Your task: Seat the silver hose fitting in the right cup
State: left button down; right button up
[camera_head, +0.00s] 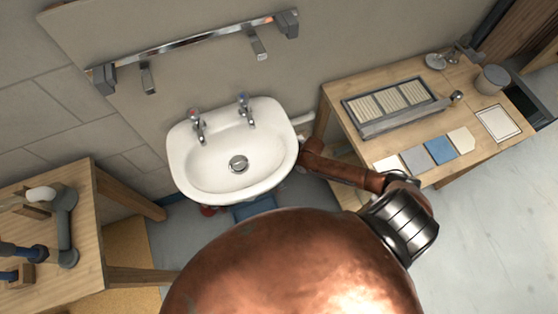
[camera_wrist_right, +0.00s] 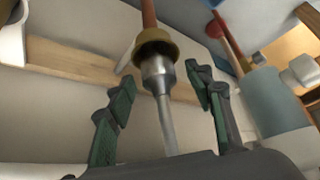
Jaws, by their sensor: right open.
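In the right wrist view the silver hose fitting (camera_wrist_right: 157,76) stands upright on its grey hose (camera_wrist_right: 167,125), with its top at the mouth of a brass-coloured cup (camera_wrist_right: 155,46) under a copper pipe (camera_wrist_right: 148,13). How deep it sits I cannot tell. My right gripper (camera_wrist_right: 160,90) is open, with green-padded fingers on either side of the fitting, apparently apart from it. A second reddish pipe (camera_wrist_right: 226,38) shows farther right; its lower end is unclear. In the head view the washbasin (camera_head: 218,178) hides my right gripper and the fitting. My left gripper is out of view.
A wooden bench (camera_head: 350,148) with tiles and a sample tray (camera_head: 395,105) stands right of the basin. A wooden table (camera_head: 85,230) with tools stands at the left. In the wrist view a wooden rail (camera_wrist_right: 80,62) runs behind the hose.

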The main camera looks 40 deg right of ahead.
jog(key=shift+s+d+r, duration=0.15)
jog(key=v, duration=1.1)
jog(key=shift+r, duration=0.25)
jog(key=shift+s, duration=0.15)
